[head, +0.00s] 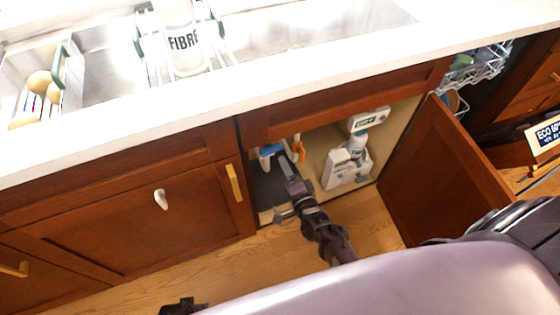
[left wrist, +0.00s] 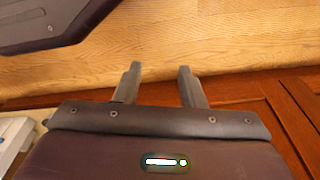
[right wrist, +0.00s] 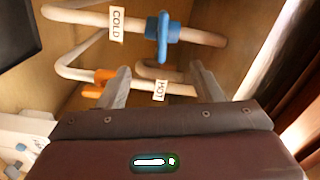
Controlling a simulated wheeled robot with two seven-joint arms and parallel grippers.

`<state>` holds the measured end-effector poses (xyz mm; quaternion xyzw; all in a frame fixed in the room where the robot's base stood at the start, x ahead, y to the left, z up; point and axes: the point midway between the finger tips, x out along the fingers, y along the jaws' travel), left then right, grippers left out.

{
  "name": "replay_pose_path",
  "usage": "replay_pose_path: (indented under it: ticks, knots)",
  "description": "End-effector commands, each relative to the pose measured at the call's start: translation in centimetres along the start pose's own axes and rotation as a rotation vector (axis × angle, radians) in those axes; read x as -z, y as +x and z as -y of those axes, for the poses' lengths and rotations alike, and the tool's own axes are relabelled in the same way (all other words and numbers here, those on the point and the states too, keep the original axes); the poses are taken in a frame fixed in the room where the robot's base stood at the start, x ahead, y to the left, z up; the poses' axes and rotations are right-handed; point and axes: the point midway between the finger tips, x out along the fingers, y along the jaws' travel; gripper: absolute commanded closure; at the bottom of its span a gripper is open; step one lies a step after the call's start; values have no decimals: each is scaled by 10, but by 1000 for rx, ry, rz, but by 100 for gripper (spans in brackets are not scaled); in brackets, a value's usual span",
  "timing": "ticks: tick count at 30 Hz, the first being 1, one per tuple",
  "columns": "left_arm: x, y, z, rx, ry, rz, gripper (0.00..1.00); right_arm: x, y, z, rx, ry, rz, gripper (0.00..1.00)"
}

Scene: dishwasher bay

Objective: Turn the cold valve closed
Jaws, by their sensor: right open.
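The cold valve has a blue handle (right wrist: 163,36) on a white pipe tagged COLD (right wrist: 117,24) in the right wrist view. The handle looks set crosswise to the pipe. In the head view the blue handle (head: 269,150) shows inside the open cabinet, partly hidden by my gripper. My right gripper (right wrist: 160,69) is open and empty, its fingertips pointing toward the blue handle, one on either side of it in the picture. Whether they touch it I cannot tell. My left gripper (left wrist: 160,68) is open and empty above the wood floor.
An orange handle (right wrist: 104,76) sits on the pipe tagged HOT (right wrist: 160,90), just below. The open cabinet door (head: 440,170) bounds the right side. The counter edge (head: 225,98) runs above.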

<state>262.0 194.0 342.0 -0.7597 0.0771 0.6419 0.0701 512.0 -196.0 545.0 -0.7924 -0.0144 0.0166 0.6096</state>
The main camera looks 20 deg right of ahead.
Motion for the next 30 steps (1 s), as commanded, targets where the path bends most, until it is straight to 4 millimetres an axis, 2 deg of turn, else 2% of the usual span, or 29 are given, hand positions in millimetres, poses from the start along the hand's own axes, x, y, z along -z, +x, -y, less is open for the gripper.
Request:
replay_pose_path:
  ticks: [2,6,12,15,19,23,30]
  knots:
    - [16,-7,-8,-14,15,-21,64,0,8,-8,3,-189,9,30]
    - [45,-45,-26,-43,50,-51,64,-1,20,-10,7,-627,15,13]
    - [68,-113,-43,-71,98,-86,64,-10,24,-3,8,-1150,2,13]
    - [72,-140,-47,-78,113,-99,64,-14,22,1,5,-1313,-6,13]
    - [73,-160,-50,-81,125,-108,64,-17,19,5,-1,-1426,-12,13]
    - [74,-165,-52,-85,129,-118,64,-17,27,6,-2,-1454,-15,13]
    - [79,-160,-60,-100,142,-167,64,-17,65,7,-2,-1450,-17,13]
